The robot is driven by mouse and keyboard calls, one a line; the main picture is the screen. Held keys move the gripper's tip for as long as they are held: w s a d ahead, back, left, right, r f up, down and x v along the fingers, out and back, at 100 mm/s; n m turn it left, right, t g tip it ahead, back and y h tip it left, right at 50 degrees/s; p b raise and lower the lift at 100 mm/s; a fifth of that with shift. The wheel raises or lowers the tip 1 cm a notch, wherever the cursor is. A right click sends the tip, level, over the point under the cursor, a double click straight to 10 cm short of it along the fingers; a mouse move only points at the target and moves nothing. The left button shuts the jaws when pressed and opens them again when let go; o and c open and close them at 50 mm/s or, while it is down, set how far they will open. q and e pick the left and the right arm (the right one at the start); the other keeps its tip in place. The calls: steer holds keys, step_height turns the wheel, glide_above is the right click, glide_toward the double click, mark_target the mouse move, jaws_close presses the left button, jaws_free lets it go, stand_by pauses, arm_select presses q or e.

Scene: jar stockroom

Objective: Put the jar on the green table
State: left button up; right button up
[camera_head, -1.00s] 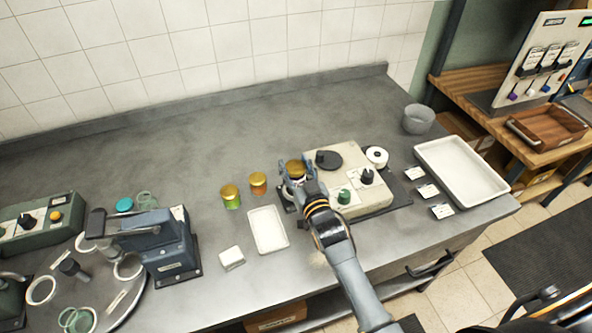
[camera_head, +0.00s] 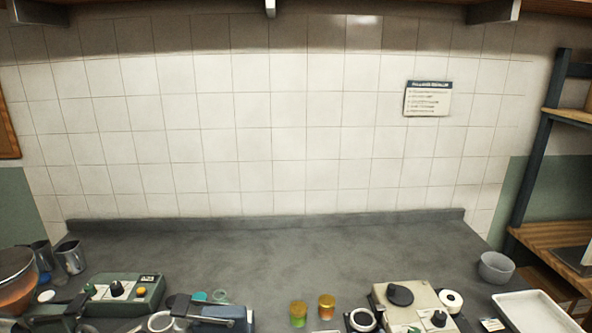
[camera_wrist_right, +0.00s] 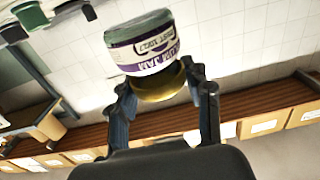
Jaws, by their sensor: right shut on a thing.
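A jar (camera_wrist_right: 142,45) with a gold lid and a white and purple plum jam label is in the right wrist view. It appears upside down in that picture, lid towards my gripper. My right gripper (camera_wrist_right: 158,80) is shut on it, with its fingers at either side of the lid. The jar looks clear of any surface. My right gripper does not show in the head view, and my left gripper shows in neither view. I cannot make out a green table for certain.
Two gold-lidded jars, one greenish (camera_head: 298,314) and one orange (camera_head: 327,307), stand on the grey counter (camera_head: 270,255). A cream machine (camera_head: 415,300), a grey bowl (camera_head: 495,267) and a white tray (camera_head: 535,312) are to the right. The counter's back strip is clear.

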arm_select(q)
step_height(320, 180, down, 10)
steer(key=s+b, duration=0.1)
steer(key=b, duration=0.7)
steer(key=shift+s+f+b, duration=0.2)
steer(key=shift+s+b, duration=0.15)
arm_select(e)
steer(key=s+d+h, duration=0.1)
steer(key=s, duration=1.7)
steer(key=shift+s+d+f+m, duration=0.25)
steer(key=shift+s+f+m, duration=0.1)
steer(key=shift+f, duration=0.1)
arm_select(q)
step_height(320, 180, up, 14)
steer(key=p, duration=1.4)
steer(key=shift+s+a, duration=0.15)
arm_select(e)
steer(key=w+r, duration=0.2)
steer(key=w, duration=1.1)
steer(key=w+a+r+y, duration=0.1)
steer(key=w+r, duration=0.1)
steer(key=w, duration=1)
steer(key=shift+w+r, duration=0.15)
steer(key=shift+w, duration=0.25)
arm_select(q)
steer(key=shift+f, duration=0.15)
